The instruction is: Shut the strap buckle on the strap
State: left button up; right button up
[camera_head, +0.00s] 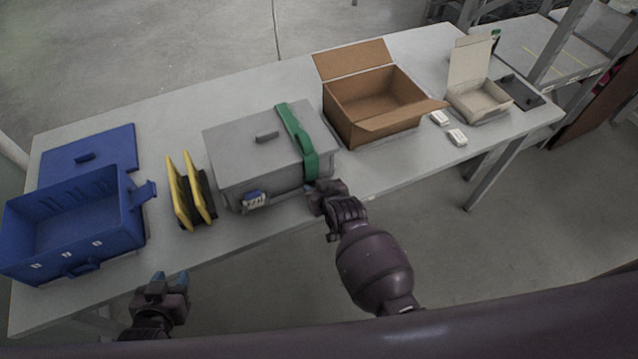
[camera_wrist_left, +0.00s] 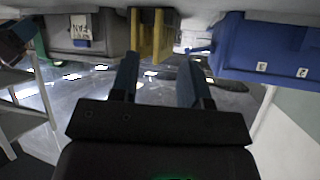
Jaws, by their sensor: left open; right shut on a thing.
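The green strap (camera_head: 297,135) runs over the lid of the grey lidded box (camera_head: 232,150) and down its front at the right end. The buckle cannot be made out; the strap's lower front end is close to my right gripper. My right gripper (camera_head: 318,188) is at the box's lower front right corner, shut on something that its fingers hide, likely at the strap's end. My left gripper (camera_head: 171,277) is open and empty in front of the table edge, away from the strap. In the left wrist view its two fingers (camera_wrist_left: 157,75) stand apart with nothing between them.
The open blue crate (camera_head: 130,235) and its blue lid (camera_head: 110,148) are on the left. Yellow-and-black items (camera_head: 184,195) stand beside the grey box. An open cardboard box (camera_head: 350,115) and a small white box (camera_head: 482,105) are on the right. The front table strip is narrow.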

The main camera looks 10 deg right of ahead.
jog(key=shift+w+g+p, duration=0.1)
jog(key=shift+g+p, duration=0.2)
jog(key=shift+p, duration=0.1)
jog(key=o, duration=0.8)
jog(key=shift+o, duration=0.2)
jog(key=shift+r, duration=0.1)
jog(key=p+v, duration=0.1)
jog(key=v, duration=0.9)
jog(key=shift+s+r, duration=0.15)
jog(key=shift+s, duration=0.25)
jog(key=shift+o, duration=0.4)
